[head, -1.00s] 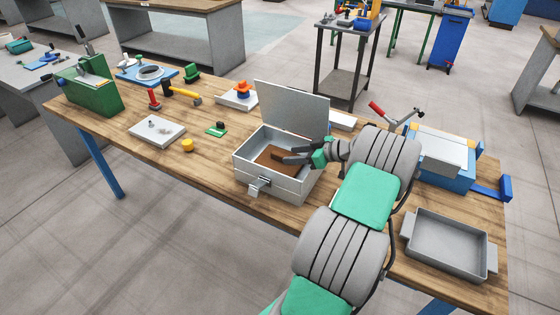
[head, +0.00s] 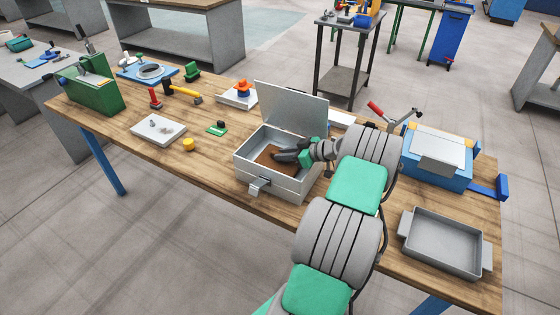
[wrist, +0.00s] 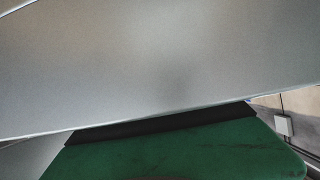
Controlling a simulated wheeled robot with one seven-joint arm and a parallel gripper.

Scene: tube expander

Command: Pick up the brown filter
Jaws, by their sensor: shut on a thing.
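A grey metal box (head: 262,178) stands on the wooden bench with its lid (head: 293,103) raised at the back. The brown filter (head: 266,153) shows inside the box. My gripper (head: 280,156) reaches in from the right, low inside the box, and is shut on the filter. The fingers hide part of the filter, and how the jaws sit on it is too small to make out. In the wrist view a grey surface, probably the lid (wrist: 160,65), fills the upper part, above a green part of my gripper; the filter is not visible there.
A grey tray (head: 445,245) sits at the bench's right end, in front of a blue machine (head: 437,160). Left of the box are a yellow cap (head: 188,144), a white plate (head: 158,129) with small parts, and a hammer (head: 185,93). The bench's front edge is close to the box.

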